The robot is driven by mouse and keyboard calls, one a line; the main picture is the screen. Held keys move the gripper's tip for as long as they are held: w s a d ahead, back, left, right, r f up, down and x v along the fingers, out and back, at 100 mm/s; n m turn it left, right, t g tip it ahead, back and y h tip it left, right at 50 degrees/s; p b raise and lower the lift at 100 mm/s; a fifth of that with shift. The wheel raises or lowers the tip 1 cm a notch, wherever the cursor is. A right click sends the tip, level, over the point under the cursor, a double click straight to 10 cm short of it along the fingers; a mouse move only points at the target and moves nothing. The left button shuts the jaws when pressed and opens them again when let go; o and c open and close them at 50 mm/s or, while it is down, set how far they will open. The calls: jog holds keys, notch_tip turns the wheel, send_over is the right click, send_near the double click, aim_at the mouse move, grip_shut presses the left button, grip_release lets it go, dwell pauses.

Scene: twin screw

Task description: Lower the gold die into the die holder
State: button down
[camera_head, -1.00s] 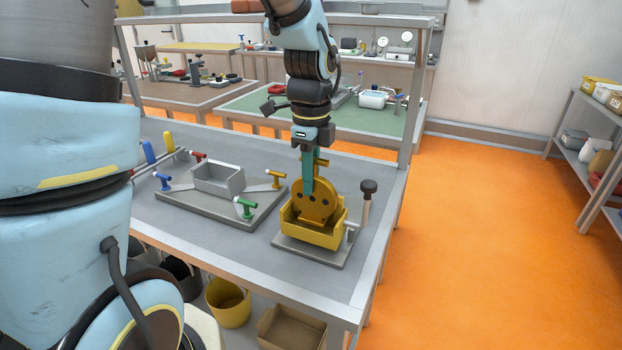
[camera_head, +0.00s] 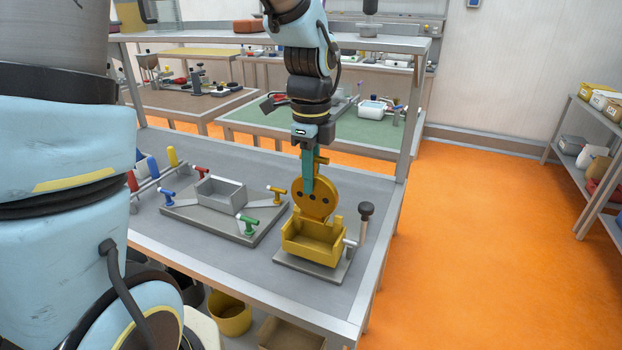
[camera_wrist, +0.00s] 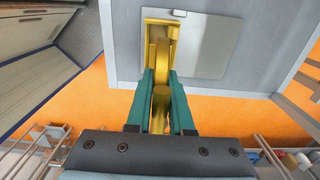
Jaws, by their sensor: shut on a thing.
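The gold die (camera_head: 315,203) is a round gold disc with dark holes, held upright. My gripper (camera_head: 307,188) is shut on it, with the teal fingers on either side of the die, as the wrist view (camera_wrist: 161,92) also shows. The die holder (camera_head: 308,252) is a yellow open-topped box on a grey plate at the right of the bench. The die hangs at the back of the holder, its lower edge near the rim level. I cannot tell whether they touch. In the wrist view the holder's far part (camera_wrist: 176,24) shows beyond the die.
A black-knobbed lever (camera_head: 366,210) stands at the holder's right. To the left, a grey fixture (camera_head: 220,192) with coloured T-handles sits on its own plate. The bench's right edge (camera_head: 385,255) is close to the holder. The bench front is clear.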

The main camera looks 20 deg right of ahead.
jog(key=shift+r, duration=2.35)
